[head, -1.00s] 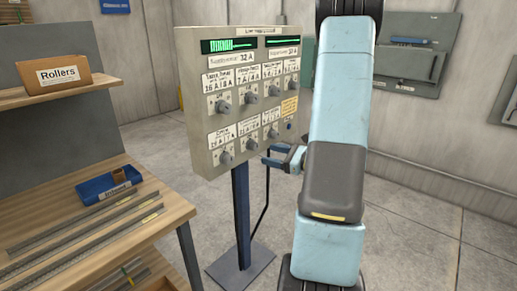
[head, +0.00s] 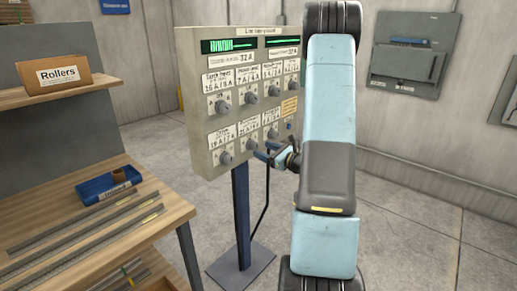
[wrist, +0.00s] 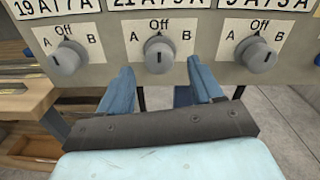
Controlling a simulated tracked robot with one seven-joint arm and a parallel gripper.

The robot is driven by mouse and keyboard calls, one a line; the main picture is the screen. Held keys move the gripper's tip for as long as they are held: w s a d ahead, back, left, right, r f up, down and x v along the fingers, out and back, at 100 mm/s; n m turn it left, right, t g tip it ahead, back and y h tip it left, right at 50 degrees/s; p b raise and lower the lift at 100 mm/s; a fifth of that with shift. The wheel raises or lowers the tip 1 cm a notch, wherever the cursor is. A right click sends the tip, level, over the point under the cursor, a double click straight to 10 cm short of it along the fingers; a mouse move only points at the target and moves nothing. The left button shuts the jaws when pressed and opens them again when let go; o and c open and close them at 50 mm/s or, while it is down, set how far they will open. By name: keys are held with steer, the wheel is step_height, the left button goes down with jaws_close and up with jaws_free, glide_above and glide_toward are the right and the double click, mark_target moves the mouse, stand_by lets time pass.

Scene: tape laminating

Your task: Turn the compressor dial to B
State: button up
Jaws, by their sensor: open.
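A beige control panel (head: 205,105) on a post carries two rows of grey dials with paper labels. In the wrist view, the left dial (wrist: 66,58), middle dial (wrist: 158,55) and right dial (wrist: 256,54) of the lower row show. The name labels are cut off or too small to read, so I cannot tell which dial is the compressor's. My gripper (wrist: 160,70) is open and empty, its blue fingers just below the middle dial, apart from it. In the head view my gripper (head: 267,152) is at the panel's lower right.
A wooden workbench (head: 165,210) with metal strips and a blue bin (head: 108,185) stands at the left. A Rollers box (head: 58,78) sits on the shelf above. A grey wall cabinet (head: 405,65) is at the right. The floor right of the panel is clear.

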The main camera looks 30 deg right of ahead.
mark_target(257, 147)
steer(key=shift+x, duration=2.05)
steer(key=c, duration=1)
